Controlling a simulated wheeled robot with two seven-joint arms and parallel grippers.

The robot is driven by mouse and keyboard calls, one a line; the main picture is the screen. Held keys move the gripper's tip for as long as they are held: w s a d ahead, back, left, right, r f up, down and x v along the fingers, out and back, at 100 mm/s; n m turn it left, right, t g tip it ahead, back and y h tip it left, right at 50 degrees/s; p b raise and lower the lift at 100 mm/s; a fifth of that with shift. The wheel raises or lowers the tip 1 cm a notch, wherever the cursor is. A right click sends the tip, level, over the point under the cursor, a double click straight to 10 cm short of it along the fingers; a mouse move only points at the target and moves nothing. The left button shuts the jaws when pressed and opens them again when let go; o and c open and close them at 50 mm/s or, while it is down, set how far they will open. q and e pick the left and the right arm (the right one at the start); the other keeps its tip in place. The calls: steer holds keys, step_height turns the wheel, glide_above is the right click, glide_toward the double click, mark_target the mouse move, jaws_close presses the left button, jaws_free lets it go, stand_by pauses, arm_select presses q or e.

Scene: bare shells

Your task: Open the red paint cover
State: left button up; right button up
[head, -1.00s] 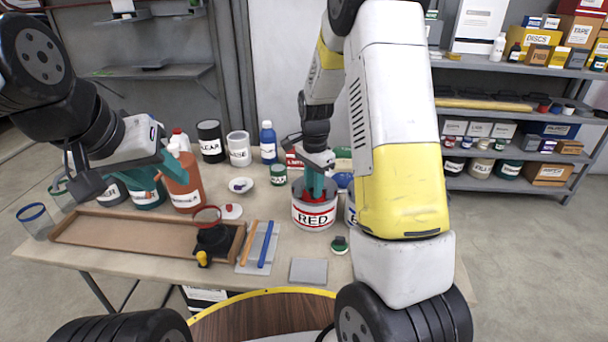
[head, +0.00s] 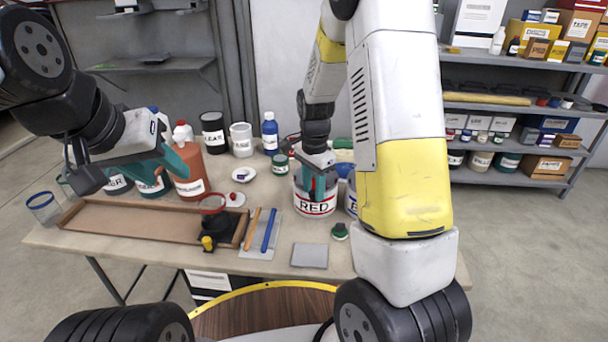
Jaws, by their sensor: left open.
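The red paint can (head: 315,208), with a white band reading RED, stands upright on the table. My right gripper (head: 318,188) points down at its top from above. Its teal fingers are at the rim, with a small red part showing between them. The fingers and wrist hide most of the can's top, so I cannot tell whether they grip the cover. My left gripper (head: 160,169) is open and empty at the left, above the table and in front of the bottles.
A blue paint can (head: 350,200) stands close right of the red can, partly hidden by my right arm. A brown tray (head: 130,221), an orange bottle (head: 190,180), a green jar (head: 280,163) and a grey pad (head: 309,256) lie around. Shelves (head: 520,107) stand behind right.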

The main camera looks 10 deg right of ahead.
mark_target(313, 191)
steer(key=shift+o, duration=0.3)
step_height(313, 191, up, 7)
steer(key=shift+r, duration=0.4)
steer(key=shift+s+r, duration=0.1)
steer(key=shift+r, duration=0.15)
steer(key=s+r+n+t+y, duration=0.1)
steer(key=s+r+n+t, duration=0.2)
steer(key=s+r+n, duration=0.3)
steer(key=s+r+n+t+y, duration=0.1)
steer(key=s+r+n+t, duration=0.2)
steer(key=s, duration=1.1)
step_height(313, 191, up, 6)
steer(key=a+n, duration=0.1)
steer(key=n, duration=0.2)
steer(key=shift+s+r+n, duration=0.15)
steer(key=shift+r+n, duration=0.05)
steer(key=shift+n, duration=0.2)
